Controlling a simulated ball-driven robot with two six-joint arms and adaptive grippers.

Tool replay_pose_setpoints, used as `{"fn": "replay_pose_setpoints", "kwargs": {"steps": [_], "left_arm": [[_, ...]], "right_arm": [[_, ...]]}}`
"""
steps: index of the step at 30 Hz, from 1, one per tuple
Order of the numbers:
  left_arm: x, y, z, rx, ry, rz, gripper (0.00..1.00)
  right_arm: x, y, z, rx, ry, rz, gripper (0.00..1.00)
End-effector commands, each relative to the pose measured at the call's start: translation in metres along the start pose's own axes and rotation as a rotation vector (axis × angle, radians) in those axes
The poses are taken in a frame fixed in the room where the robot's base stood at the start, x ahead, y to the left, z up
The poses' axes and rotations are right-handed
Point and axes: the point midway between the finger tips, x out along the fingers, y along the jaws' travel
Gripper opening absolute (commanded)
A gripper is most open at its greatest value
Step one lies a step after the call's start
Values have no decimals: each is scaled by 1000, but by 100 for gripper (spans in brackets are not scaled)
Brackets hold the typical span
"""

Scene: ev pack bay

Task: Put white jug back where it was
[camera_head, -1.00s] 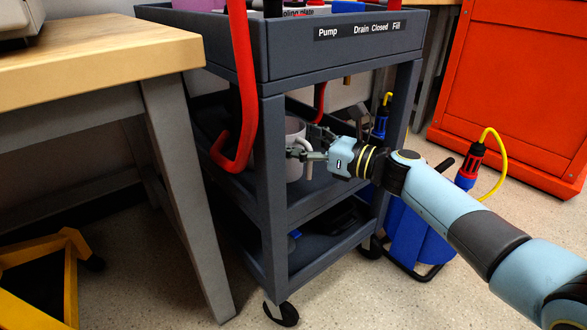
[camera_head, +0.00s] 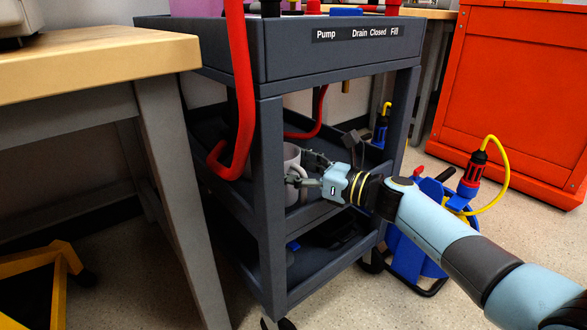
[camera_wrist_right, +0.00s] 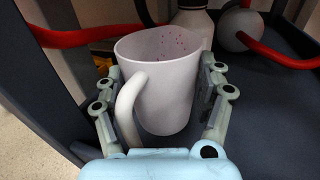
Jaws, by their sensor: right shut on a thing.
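The white jug (camera_head: 292,162) is at the middle shelf of the dark grey cart (camera_head: 345,62), partly hidden behind the cart's front post. My right gripper (camera_head: 308,170) reaches in from the right and is shut on it. In the right wrist view the jug (camera_wrist_right: 170,85) stands upright between the two fingers of my right gripper (camera_wrist_right: 163,95), its handle towards the wrist. Pink specks show inside it. The dark shelf floor (camera_wrist_right: 265,105) is below; I cannot tell whether the jug touches it. My left gripper is out of view.
A red hose (camera_head: 242,90) hangs at the cart's left front. In the right wrist view a white bottle (camera_wrist_right: 193,20) and a round grey object (camera_wrist_right: 240,30) stand behind the jug. A wooden bench (camera_head: 100,55) is left; a blue reel (camera_head: 415,250) is right of the cart.

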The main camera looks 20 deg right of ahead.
Motion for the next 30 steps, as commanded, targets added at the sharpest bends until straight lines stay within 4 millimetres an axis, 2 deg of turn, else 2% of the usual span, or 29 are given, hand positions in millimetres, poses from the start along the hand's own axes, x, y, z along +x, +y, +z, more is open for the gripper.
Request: {"fn": "replay_pose_setpoints", "kwargs": {"steps": [2,3,7,19,23,30], "left_arm": [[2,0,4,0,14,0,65],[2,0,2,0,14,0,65],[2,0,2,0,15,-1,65],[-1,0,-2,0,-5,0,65],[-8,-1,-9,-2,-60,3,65],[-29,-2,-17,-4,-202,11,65]], "right_arm": [[0,0,-4,1,1,0,18],[0,0,-3,0,0,0,77],[0,0,-2,0,0,0,94],[-1,0,2,-1,0,0,95],[-26,0,1,-1,5,0,95],[-82,0,2,-2,4,1,95]]}}
